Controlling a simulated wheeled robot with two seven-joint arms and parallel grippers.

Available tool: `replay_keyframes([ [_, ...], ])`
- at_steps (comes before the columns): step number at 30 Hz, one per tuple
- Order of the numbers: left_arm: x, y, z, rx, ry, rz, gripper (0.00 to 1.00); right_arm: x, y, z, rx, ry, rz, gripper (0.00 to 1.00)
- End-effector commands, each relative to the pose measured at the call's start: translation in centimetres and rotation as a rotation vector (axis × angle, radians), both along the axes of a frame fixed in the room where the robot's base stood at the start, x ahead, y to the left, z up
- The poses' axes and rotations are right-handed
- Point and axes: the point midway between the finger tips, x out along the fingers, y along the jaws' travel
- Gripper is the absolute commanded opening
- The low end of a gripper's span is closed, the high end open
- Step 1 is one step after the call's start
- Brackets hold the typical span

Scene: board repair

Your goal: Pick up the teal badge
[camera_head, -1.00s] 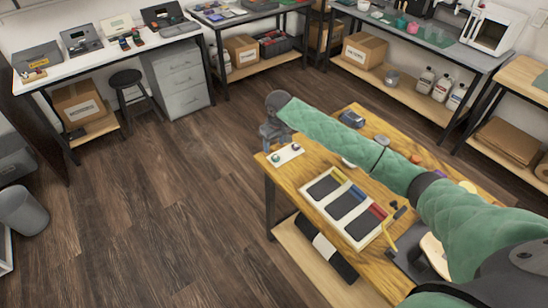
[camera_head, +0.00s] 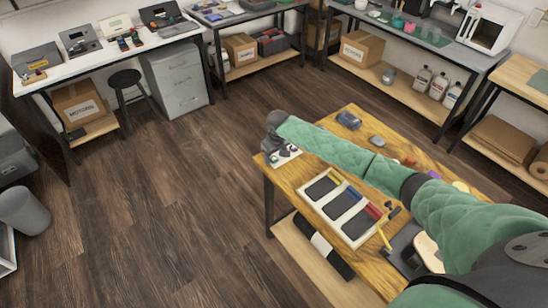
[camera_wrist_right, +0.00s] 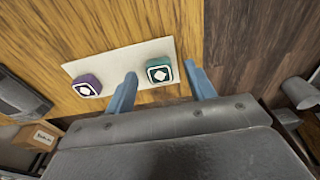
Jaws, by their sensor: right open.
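The teal badge (camera_wrist_right: 160,72), a small rounded square with a white diamond mark, lies on a white card (camera_wrist_right: 120,65) in the right wrist view. My right gripper (camera_wrist_right: 160,76) is open, with one blue finger on each side of the teal badge in that view. I cannot tell whether the fingers touch it or how far above it they are. A purple badge (camera_wrist_right: 87,87) lies on the same card, left of the fingers. In the head view my right gripper (camera_head: 277,150) is over the card at the wooden table's left corner and partly hides it. My left gripper is out of view.
The wooden table (camera_head: 283,186) also holds a white tray (camera_head: 352,237) with dark panels and coloured strips, a dark blue device (camera_head: 348,120) and small parts. The floor left of the table is clear. A black stool (camera_head: 126,82) stands by the far bench.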

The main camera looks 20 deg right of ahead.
Motion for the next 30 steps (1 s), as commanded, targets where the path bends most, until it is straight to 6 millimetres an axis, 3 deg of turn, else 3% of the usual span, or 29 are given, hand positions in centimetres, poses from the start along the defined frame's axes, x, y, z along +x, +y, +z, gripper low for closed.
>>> replay_keyframes([
  [9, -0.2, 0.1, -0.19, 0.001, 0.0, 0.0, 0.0, 0.04, 0.06, -0.37, 0.0, -0.001, 0.001, 0.53],
  [16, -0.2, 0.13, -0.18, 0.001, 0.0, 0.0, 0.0, 0.05, 0.05, -0.34, 0.0, -0.001, 0.001, 0.07],
  [30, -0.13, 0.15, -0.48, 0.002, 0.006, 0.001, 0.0, 0.1, 0.02, 0.07, 0.001, -0.002, 0.0, 0.07],
])
